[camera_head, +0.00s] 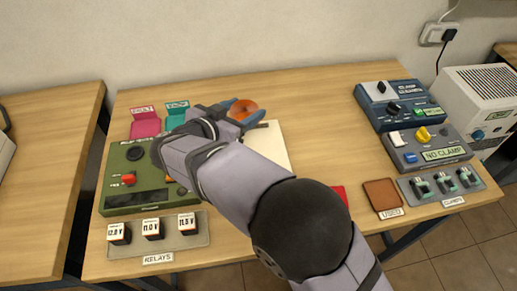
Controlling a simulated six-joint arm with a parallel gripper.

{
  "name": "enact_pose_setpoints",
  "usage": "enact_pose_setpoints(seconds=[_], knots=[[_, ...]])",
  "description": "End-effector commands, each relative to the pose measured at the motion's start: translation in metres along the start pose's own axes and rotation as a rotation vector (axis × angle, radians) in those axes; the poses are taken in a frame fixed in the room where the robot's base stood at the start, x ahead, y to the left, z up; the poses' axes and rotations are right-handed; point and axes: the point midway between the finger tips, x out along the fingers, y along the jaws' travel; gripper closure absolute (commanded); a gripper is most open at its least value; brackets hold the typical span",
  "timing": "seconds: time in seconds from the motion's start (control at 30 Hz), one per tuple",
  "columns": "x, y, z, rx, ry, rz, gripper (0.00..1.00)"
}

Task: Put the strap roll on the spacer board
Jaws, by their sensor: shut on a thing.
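The strap roll (243,109), an orange round piece, is between the blue fingertips of my gripper (241,111). The gripper is shut on it near the back middle of the table. A flat pale board (272,142), which looks like the spacer board, lies on the table just in front of the roll. My forearm covers its left and front parts. I cannot tell whether the roll is above the board's back edge or touching anything below.
A green tester (135,187), pink (145,127) and teal (176,120) holders and a relay mat (190,240) are at left. Blue (400,103) and grey (428,147) devices, a brown tray (382,194) and a clamp mat (425,197) are at right. Table is clear behind the roll.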

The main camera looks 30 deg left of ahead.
Motion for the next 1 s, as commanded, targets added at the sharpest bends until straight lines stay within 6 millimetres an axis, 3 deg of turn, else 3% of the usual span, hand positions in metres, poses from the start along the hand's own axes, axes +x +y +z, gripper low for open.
enact_pose_setpoints(seconds=[0.3,0.53,1.0], knots=[[-0.001,0.038,0.0,0.051,0.0,0.121,0.7],[0.0,0.042,0.003,0.051,0.0,0.125,0.7],[0.022,0.041,0.055,0.051,0.0,0.124,0.7]])
